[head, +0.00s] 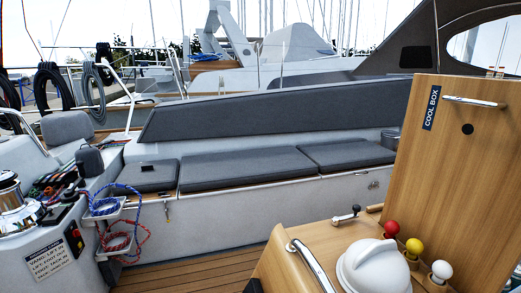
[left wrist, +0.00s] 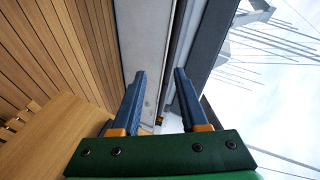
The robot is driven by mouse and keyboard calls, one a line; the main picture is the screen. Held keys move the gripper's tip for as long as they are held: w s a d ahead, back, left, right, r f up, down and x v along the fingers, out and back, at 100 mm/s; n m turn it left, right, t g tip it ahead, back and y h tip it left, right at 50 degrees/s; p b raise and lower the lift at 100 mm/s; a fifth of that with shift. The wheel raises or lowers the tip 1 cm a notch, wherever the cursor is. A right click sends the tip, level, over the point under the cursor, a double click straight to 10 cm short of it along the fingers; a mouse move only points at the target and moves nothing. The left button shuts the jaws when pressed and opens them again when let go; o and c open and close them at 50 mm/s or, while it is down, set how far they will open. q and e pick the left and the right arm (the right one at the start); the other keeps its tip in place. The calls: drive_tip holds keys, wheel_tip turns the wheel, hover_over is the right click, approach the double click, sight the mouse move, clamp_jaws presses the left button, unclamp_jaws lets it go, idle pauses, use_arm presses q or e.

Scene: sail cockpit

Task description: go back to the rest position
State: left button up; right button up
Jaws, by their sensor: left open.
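My left gripper (left wrist: 155,98) shows in the left wrist view. Its two dark blue fingers stand apart with nothing between them. Behind the gap are a pale bench front and grey cushions, out of its reach as far as I can tell. Neither gripper shows in the head view. My right gripper is in no view.
Grey bench cushions (head: 245,167) line the far side. A winch (head: 12,195) and rope bins (head: 113,208) are at left. At right stand a wooden cool box panel (head: 455,160), a white dome (head: 375,268) and knobbed levers (head: 414,247). The teak floor (head: 200,270) is clear.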

use_arm(q)
drive_tip(key=s+d+f+n+g+y, duration=0.1)
drive_tip(key=s+f+n+g, duration=0.1)
drive_tip(key=s+f, duration=0.35)
drive_tip(key=s+d+f+n+g, duration=0.2)
drive_tip(key=s+f+n, duration=0.1)
drive_tip(key=s+f, duration=0.25)
drive_tip(key=s+d+f+n+g, duration=0.2)
drive_tip(key=s+f+g, duration=0.1)
drive_tip(key=s, duration=0.6)
drive_tip(key=s+d+f+n+g, duration=0.3)
drive_tip(key=s+f, duration=0.2)
drive_tip(key=s, duration=0.5)
drive_tip(key=s+d+f+n+g, duration=0.2)
drive_tip(key=s+f+g, duration=0.1)
drive_tip(key=s, duration=0.7)
drive_tip(key=shift+s+d+f+n+g, duration=0.2)
drive_tip(key=shift+d+f+n+g, duration=0.15)
drive_tip(key=shift+f, duration=0.45)
drive_tip(key=shift+w, duration=0.1)
drive_tip(key=shift+d, duration=0.15)
